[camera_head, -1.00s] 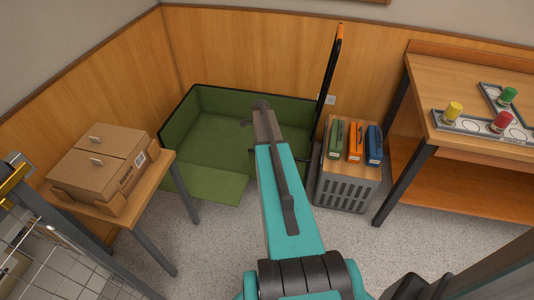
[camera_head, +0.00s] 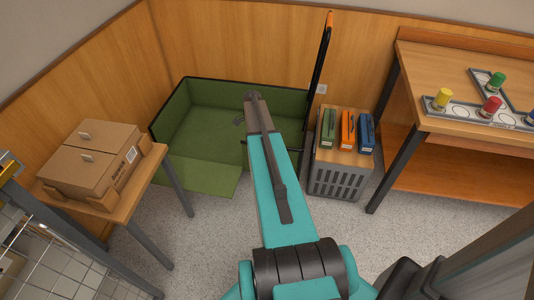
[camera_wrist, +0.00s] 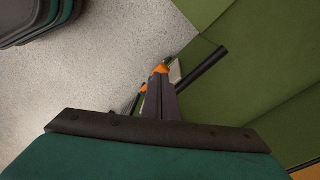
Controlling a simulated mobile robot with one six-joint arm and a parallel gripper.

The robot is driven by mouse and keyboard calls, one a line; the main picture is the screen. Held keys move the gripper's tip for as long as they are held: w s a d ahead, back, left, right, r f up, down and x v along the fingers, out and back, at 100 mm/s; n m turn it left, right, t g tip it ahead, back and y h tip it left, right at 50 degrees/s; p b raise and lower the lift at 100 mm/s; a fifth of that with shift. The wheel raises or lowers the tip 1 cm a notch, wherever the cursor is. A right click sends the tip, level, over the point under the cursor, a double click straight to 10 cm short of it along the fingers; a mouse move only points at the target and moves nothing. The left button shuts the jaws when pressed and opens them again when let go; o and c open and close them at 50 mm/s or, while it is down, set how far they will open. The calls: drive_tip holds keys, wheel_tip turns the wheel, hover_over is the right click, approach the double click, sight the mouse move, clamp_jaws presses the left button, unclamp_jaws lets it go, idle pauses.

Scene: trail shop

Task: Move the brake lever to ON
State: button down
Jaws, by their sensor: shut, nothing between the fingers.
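A green cart-like bin (camera_head: 205,180) with black edges stands by the wood wall. A tall black pole with an orange top (camera_head: 321,60) rises at its right side; no ON or OFF marking is legible. In the wrist view a black bar (camera_wrist: 205,66) crosses the green surface beside a small pale plate. I cannot tell which of these parts is the brake lever. My gripper (camera_wrist: 161,76) is shut and empty, near the bar and a small orange part; contact is unclear. In the head view my teal arm reaches over the bin and largely hides the gripper.
A grey crate (camera_head: 340,182) with green, orange and blue cases stands right of the bin. A workbench (camera_head: 440,60) with coloured pegs is at the right. A side table (camera_head: 150,180) with a cardboard box (camera_head: 95,160) is at the left. Grey floor (camera_head: 205,240) is clear in front.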

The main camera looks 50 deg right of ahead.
drive_tip(key=a+r+n+t+y+b, duration=0.1)
drive_tip(key=a+r+n+y+b, duration=0.1)
drive_tip(key=n, duration=1.1)
drive_tip(key=a+r+n+t+y+b, duration=0.1)
drive_tip(key=a+r+n+b, duration=0.1)
drive_tip(key=n, duration=1)
drive_tip(key=s+d+r+n+t+b, duration=0.2)
drive_tip(key=s+d+n+t+b, duration=0.1)
drive_tip(key=s+d+b, duration=0.4)
drive_tip(key=shift+s+d+r+n+b, duration=0.2)
drive_tip(key=shift+d+n+b, duration=0.4)
drive_tip(key=shift+d+b, duration=0.6)
drive_tip(key=shift+f, duration=0.15)
drive_tip(key=b+x, duration=0.2)
drive_tip(key=x, duration=1.1)
drive_tip(key=shift+w+f, duration=0.2)
drive_tip(key=shift+f, duration=0.15)
